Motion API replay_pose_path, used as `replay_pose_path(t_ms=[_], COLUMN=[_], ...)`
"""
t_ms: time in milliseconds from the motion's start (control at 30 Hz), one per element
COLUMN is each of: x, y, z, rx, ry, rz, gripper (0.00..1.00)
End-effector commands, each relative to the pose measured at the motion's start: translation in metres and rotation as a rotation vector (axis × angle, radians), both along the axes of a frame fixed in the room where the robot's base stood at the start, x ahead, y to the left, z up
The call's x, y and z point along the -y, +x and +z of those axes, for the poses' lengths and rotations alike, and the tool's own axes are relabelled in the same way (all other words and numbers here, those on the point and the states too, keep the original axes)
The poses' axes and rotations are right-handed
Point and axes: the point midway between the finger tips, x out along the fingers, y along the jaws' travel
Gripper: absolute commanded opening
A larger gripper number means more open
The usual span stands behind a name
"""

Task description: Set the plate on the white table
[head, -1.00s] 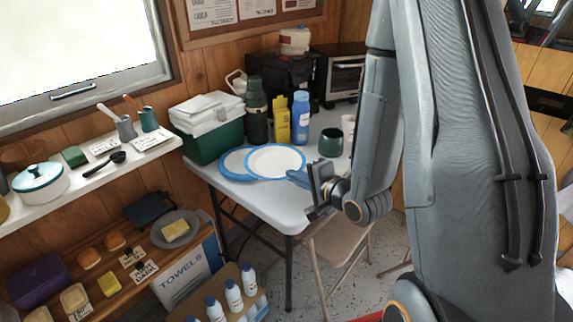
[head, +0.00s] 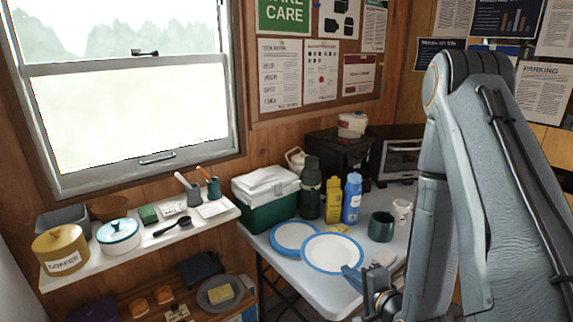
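A white plate with a blue rim (head: 332,253) is level at the front of the white table (head: 312,282). My gripper (head: 352,277) is at the plate's front right edge, its blue fingertips appearing closed on the rim. I cannot tell whether the plate touches the table or hangs just above it. A second blue-rimmed plate (head: 290,236) lies on the table behind and to the left, partly covered in view by the first. My arm hides the table's right side.
A green and white cooler (head: 267,200), a dark green flask (head: 309,188), yellow bottle (head: 333,198), blue bottle (head: 352,199) and green mug (head: 381,226) stand behind the plates. A white mug (head: 402,211) is farther right. A wall shelf (head: 140,245) is at left.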

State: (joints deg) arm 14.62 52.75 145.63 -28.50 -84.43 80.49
Motion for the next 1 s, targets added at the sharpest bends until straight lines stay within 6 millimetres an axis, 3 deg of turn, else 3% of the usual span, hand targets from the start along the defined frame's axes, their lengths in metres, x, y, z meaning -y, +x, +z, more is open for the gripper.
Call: replay_pose_path(t_ms=[200,467,1000], x=[-0.004,-0.005,-0.004], y=[0.029,0.043,-0.003], z=[-0.006,-0.008,-0.069], rx=[-0.002,0.009,0.009], ry=[-0.004,0.003,0.005], rz=[-0.147,-0.267,-0.283], gripper=[0.00,0.00,0.00])
